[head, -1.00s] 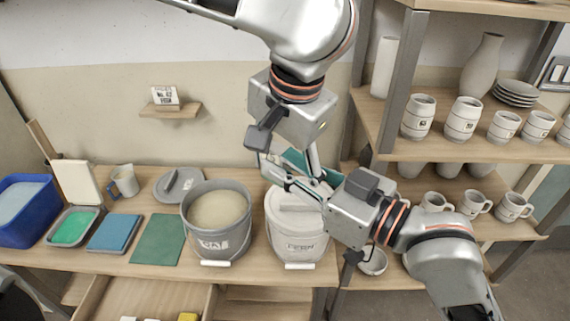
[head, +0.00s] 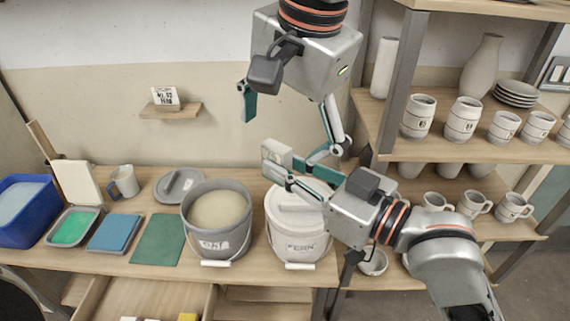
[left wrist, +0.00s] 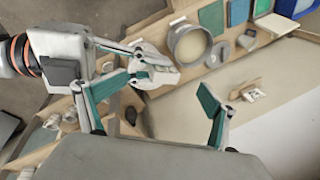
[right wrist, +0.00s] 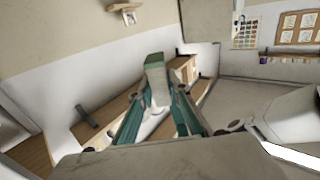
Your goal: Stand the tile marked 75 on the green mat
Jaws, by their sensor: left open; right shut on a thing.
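My right gripper (head: 305,177) is shut on a small pale tile (head: 277,153), held above the white lidded bucket. In the right wrist view the tile (right wrist: 157,82) stands up between the fingers, with a green end and a pale lower part. I can read no number on it. My left gripper (head: 290,125) is open and empty, above the tile, its fingers wide apart; they also show in the left wrist view (left wrist: 170,92). The green mat (head: 158,240) lies flat and bare on the table, left of the grey bucket.
The grey bucket (head: 217,246) of glaze and the white lidded bucket (head: 300,248) stand right of the mat. A blue mat (head: 114,234), a tray with green (head: 72,229), a mug (head: 124,182) and a grey lid (head: 180,186) are near. Shelves of cups (head: 462,118) stand right.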

